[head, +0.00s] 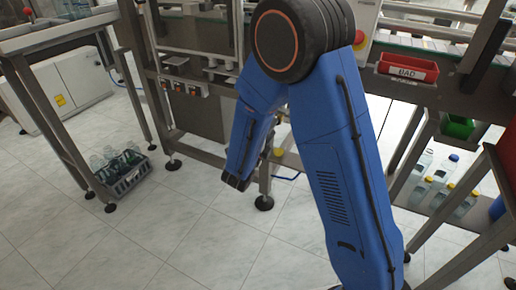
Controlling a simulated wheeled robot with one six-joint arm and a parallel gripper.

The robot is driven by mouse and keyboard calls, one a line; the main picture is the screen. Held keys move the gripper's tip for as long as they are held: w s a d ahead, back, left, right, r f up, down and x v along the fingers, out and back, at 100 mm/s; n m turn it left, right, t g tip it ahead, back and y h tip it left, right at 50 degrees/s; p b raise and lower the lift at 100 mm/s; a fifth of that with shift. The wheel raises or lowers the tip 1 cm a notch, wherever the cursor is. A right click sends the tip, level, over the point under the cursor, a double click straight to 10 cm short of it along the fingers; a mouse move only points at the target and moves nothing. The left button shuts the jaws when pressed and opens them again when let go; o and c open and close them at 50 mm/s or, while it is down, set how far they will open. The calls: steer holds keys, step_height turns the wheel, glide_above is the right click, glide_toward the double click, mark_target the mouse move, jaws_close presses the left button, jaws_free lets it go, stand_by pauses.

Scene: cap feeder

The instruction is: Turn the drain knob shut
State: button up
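My arm reaches down in the head view, and my gripper (236,182) is a small dark end hanging low in front of the machine frame. Its fingers are too small and dark to tell whether they are open or shut. Nothing is clearly seen in it. A small yellow part (278,151) shows just right of my forearm, low on the machine; I cannot tell whether it is the drain knob. My gripper is lower and to the left of it, apparently apart from it. My arm may hide more of that area.
A crate of bottles (126,182) stands on the floor at the left. A red BAD bin (408,68) and a green bin (457,126) are at the right, above bottles with yellow caps (448,172). Metal legs frame the machine. The tiled floor in front is clear.

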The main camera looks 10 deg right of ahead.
steer(key=v, duration=1.5)
steer(key=shift+d, duration=0.1)
steer(key=s+d+r+m+g, duration=0.3)
steer(key=s+d+m+g, duration=0.35)
steer(key=d+m, duration=0.45)
steer(key=s+d+r+m+g, duration=0.2)
steer(key=s+d+m+g, duration=0.45)
steer(key=d+m, duration=0.55)
steer(key=s+a+r+m+t+y, duration=0.1)
steer(key=s+r+m+y, duration=0.2)
steer(key=m, duration=0.8)
steer(key=s+a+r+m+t+y, duration=0.2)
steer(key=s+r+m+y, duration=0.1)
steer(key=s+m+y, duration=0.4)
steer(key=shift+s+a+m+y, duration=0.4)
steer(key=shift+s+m, duration=1.3)
steer(key=shift+m, duration=0.4)
